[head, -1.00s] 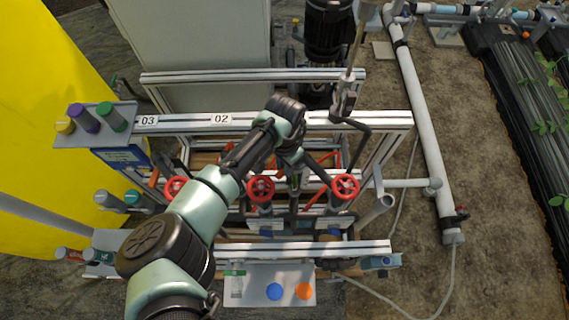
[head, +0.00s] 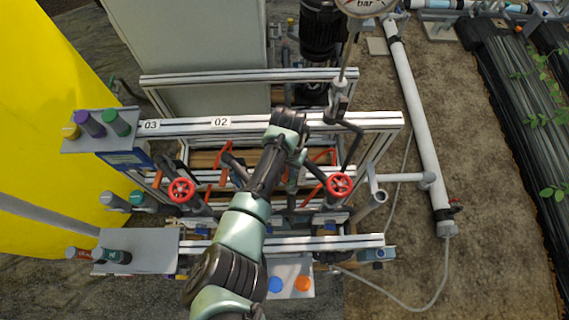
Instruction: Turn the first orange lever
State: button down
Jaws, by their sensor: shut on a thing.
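Several orange levers sit among the pipes of the skid frame. One orange lever (head: 223,154) stands left of my arm, another orange lever (head: 158,178) is farther left, and an orange lever (head: 312,194) shows to the right. My gripper (head: 292,184) points down into the frame below the upper rail, between the red handwheels. It is shut on an orange lever. My wrist and forearm cover most of the fingers and the held lever, so its angle cannot be seen.
Red handwheels stand left (head: 181,190) and right (head: 339,185) of my arm. The upper rail (head: 180,126) and lower rail (head: 340,242) run across the frame. A pressure gauge (head: 366,4) is at the top. A white pipe (head: 415,110) and open floor lie to the right.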

jog(key=shift+s+d+r+n, duration=0.1)
jog(key=shift+d+n, duration=0.25)
jog(key=shift+n, duration=0.55)
jog(key=shift+p, duration=0.3)
jog(key=c, duration=0.8)
grip_release()
notch_tip(320, 180, up, 13)
jog(key=shift+c, duration=0.2)
